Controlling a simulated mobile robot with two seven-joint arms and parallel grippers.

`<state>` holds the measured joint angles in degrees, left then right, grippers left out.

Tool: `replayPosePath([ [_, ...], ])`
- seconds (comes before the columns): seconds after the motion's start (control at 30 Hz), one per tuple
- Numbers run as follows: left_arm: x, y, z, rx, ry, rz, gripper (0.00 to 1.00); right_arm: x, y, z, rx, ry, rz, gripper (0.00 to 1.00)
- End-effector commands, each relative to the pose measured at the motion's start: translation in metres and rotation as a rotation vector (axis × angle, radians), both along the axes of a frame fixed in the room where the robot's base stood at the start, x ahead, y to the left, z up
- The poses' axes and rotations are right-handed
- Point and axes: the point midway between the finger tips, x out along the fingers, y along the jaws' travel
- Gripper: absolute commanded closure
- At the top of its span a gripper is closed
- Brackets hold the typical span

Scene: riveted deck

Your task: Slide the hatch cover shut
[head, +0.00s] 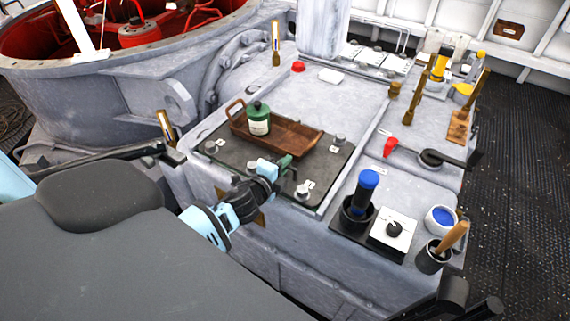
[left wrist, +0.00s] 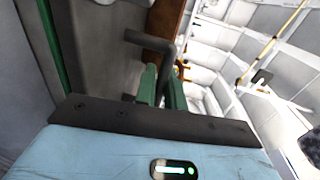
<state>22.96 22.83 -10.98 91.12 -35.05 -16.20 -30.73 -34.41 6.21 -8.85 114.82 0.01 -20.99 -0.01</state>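The hatch cover appears to be the dark grey flat panel (head: 225,163) let into the top of the pale grey console in the head view. A wooden tray (head: 296,146) with a green jar (head: 259,118) rests over it. My left gripper (head: 287,162) is at the panel's front right part. In the left wrist view its two green fingers (left wrist: 163,88) stand on either side of a dark bent handle (left wrist: 162,55) that rises from the panel. They look closed on it, with no clear gap. The handle is mostly hidden in the head view. My right gripper is not in view.
To the right on the console stand a blue-topped black cylinder (head: 361,197), a white box with a black knob (head: 393,231), and a cup with a wooden handle (head: 433,257). A red-lined round opening (head: 70,75) lies at the left. Dark floor is free at right.

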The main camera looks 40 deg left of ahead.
Motion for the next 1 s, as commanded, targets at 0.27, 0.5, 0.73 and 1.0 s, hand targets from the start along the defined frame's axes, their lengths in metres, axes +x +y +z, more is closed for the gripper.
replayPosePath([
  [0.27, -0.002, -0.001, -0.003, 0.000, 0.005, -0.001, 0.71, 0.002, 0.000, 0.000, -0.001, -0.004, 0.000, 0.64],
  [0.5, -0.006, -0.001, -0.001, 0.001, 0.004, -0.001, 0.71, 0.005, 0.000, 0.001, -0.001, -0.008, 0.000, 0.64],
  [0.73, -0.037, -0.003, 0.004, 0.000, 0.006, -0.002, 0.71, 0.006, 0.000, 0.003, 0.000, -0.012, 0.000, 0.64],
  [1.0, -0.071, -0.004, 0.010, 0.000, 0.006, -0.001, 0.71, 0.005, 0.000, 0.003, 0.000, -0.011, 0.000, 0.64],
])
